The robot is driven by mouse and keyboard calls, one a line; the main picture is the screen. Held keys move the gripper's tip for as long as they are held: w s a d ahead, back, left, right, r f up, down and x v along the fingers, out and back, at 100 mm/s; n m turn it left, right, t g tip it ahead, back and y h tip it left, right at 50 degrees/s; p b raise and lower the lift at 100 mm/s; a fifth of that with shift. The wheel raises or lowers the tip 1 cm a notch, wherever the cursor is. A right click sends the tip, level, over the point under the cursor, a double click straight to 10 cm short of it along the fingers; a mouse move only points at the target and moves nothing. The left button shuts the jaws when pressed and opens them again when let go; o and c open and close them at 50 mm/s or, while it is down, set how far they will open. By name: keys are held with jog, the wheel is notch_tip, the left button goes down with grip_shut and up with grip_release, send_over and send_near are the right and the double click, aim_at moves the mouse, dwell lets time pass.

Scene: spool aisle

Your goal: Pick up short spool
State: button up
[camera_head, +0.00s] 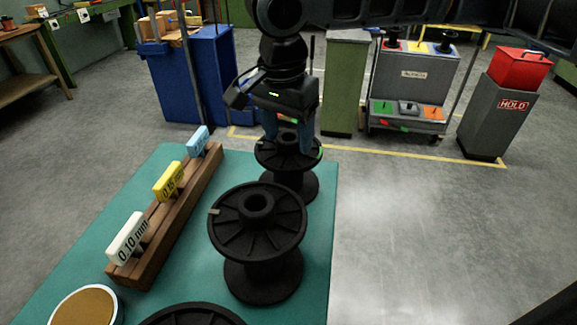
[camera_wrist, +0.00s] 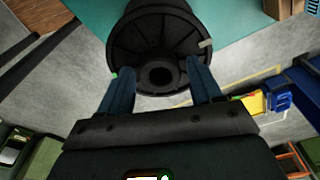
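Black flanged spools stand in a row on a teal mat (camera_head: 322,215). My gripper (camera_head: 289,140) points down over the far spool (camera_head: 290,181), whose upper flange also fills the top of the wrist view (camera_wrist: 150,38). The blue fingers (camera_wrist: 160,68) are spread on either side of its raised hub, with gaps to the hub; whether the tips touch the flange I cannot tell. A larger-looking middle spool (camera_head: 258,215) stands nearer, and a near spool (camera_head: 195,317) is cut off by the bottom edge. Which is the short one is hard to judge from this angle.
A wooden rack (camera_head: 178,225) with white, yellow and blue label tags runs left of the spools. A round tan-topped item (camera_head: 87,307) lies at the near left. Blue bins, a grey cart (camera_head: 412,85) and a HOLD bin (camera_head: 498,118) stand beyond. The floor at right is clear.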

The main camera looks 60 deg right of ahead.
grip_shut()
dwell(0.4)
